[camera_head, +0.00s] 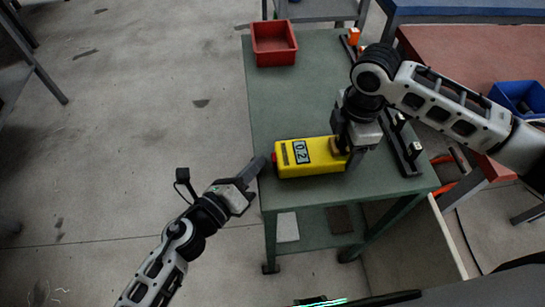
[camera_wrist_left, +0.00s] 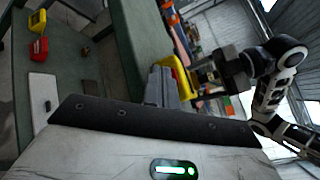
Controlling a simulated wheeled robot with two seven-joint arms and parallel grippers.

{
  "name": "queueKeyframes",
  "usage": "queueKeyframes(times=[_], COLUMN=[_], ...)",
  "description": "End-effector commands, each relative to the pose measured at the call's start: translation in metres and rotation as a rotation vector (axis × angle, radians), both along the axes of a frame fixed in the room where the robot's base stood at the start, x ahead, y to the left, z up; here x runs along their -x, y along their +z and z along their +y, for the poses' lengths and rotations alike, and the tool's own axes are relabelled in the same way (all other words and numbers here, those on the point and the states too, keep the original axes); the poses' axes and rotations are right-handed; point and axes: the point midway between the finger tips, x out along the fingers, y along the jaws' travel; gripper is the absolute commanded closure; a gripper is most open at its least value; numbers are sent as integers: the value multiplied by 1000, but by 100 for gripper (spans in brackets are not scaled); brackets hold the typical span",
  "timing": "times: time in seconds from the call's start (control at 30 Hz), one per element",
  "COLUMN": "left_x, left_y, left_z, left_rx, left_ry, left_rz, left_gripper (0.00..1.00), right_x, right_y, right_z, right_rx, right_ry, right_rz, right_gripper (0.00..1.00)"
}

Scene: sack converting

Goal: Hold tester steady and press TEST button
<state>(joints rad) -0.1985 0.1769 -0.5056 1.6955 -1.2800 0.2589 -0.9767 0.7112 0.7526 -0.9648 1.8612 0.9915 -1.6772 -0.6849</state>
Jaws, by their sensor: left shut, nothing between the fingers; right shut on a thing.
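The yellow tester (camera_head: 312,170) lies on the green table near its front left edge, its grey display reading 0.2. A small red part, likely the TEST button, shows at its left end (camera_head: 274,160). My right gripper (camera_head: 342,148) comes from above and is shut on the tester's right end. My left gripper (camera_head: 262,164) is shut and empty, its tips just left of the red part; whether they touch it I cannot tell.
A red bin (camera_head: 274,44) stands at the back left of the green table (camera_head: 290,100). A dark rack (camera_head: 404,150) runs along its right side. A blue bin (camera_head: 519,98) sits on the reddish table at right. The floor left of the table is clear.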

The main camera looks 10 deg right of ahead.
Motion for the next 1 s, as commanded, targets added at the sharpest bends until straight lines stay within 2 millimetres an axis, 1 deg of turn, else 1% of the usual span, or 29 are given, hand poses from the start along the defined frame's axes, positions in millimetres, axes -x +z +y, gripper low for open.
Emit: queueKeyframes(times=[0.33, 0.43, 0.9, 1.0], left_x=[0, 0, 0, 0], left_y=[0, 0, 0, 0], left_z=[2, 6, 49, 52], left_rx=[-1, -1, -1, 0], left_ry=[1, 1, 1, 1], left_rz=[1, 1, 1, 0], left_gripper=[100, 100, 100, 100], right_x=[-1, -1, -1, -1], right_y=[1, 1, 1, 1], right_z=[0, -1, -1, -1], right_rx=[0, 0, 1, 1], right_ry=[-1, -1, -2, -2], right_rz=[-2, -2, -2, -2], right_gripper=[67, 67, 67, 67])
